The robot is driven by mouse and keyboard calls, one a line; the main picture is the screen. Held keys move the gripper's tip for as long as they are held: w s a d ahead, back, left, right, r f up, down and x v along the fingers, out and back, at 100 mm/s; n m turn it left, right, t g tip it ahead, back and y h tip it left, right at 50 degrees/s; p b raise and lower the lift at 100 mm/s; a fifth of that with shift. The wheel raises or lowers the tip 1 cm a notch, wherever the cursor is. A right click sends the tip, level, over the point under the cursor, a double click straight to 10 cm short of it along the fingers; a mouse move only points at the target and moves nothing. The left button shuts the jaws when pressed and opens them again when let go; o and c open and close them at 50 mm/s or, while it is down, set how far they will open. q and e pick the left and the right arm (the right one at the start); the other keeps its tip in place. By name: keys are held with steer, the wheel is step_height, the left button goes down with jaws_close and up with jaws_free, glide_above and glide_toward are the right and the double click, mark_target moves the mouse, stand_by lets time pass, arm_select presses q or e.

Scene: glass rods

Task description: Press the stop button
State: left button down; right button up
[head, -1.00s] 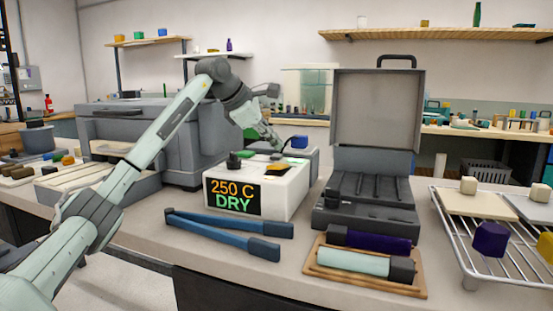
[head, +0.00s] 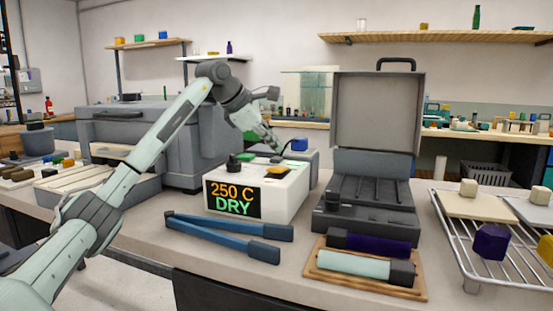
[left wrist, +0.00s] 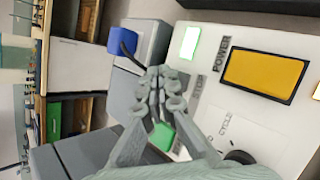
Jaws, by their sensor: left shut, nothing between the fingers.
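The white control box (head: 275,200) stands on the bench, its front display reading "250 C DRY". In the left wrist view its top (left wrist: 240,125) carries POWER and CYCLE labels, with a partly hidden label between them that seems to read STOP. A lit green square (left wrist: 190,42) is by POWER and a green piece (left wrist: 162,137) shows beside my fingers. My left gripper (head: 277,157) is shut and empty over the back of the box top; it also shows in the left wrist view (left wrist: 158,72). The stop button is not clearly visible, perhaps behind the fingers. Contact cannot be told.
An amber panel (head: 278,171) and a dark knob (head: 235,161) are on the box top. Blue-handled tongs (head: 230,231) lie in front. An open grey case (head: 367,205) stands right. A blue block (head: 299,143) sits behind. A wire rack (head: 480,262) is far right.

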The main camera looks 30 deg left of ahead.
mark_target(274, 158)
arm_select(q)
steer(key=shift+f, duration=0.15)
steer(key=shift+f, duration=0.25)
steer(key=shift+f, duration=0.55)
stand_by(0.9)
steer(key=shift+r, duration=0.1)
steer(key=shift+r+p, duration=0.85)
steer(key=shift+p, duration=0.05)
step_height(274, 158, up, 5)
steer(key=p, duration=0.5)
stand_by(0.8)
